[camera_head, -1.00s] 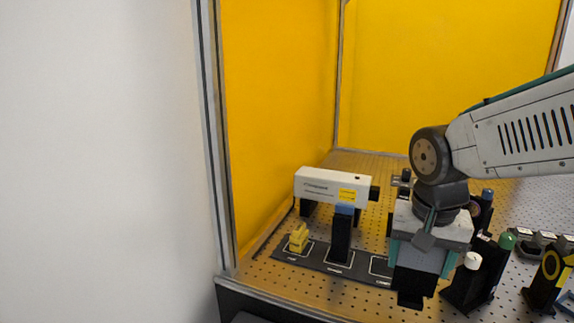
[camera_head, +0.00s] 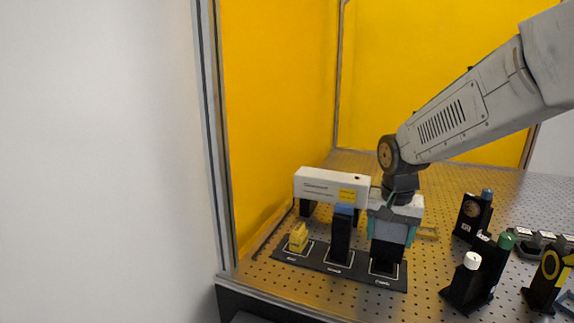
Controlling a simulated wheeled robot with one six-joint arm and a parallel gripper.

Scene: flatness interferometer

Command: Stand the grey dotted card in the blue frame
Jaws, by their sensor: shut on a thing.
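My gripper (camera_head: 391,239) points down over the right end of a dark strip (camera_head: 312,258) with outlined spots. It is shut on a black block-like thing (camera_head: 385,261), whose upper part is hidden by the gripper. The block's lower end is at the right outlined spot; I cannot tell whether it touches. A black upright with a blue top (camera_head: 344,210) stands on the middle spot. Another black stand with a blue knob (camera_head: 487,193) and a round disc is at the right. I cannot make out a grey dotted card or tell which is the blue frame.
A yellow piece (camera_head: 298,238) sits on the strip's left spot. A white instrument (camera_head: 322,184) stands behind the strip. Black stands with a white knob (camera_head: 472,260) and a green knob (camera_head: 507,240) are to the right. Yellow panels (camera_head: 430,70) close off the back and left.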

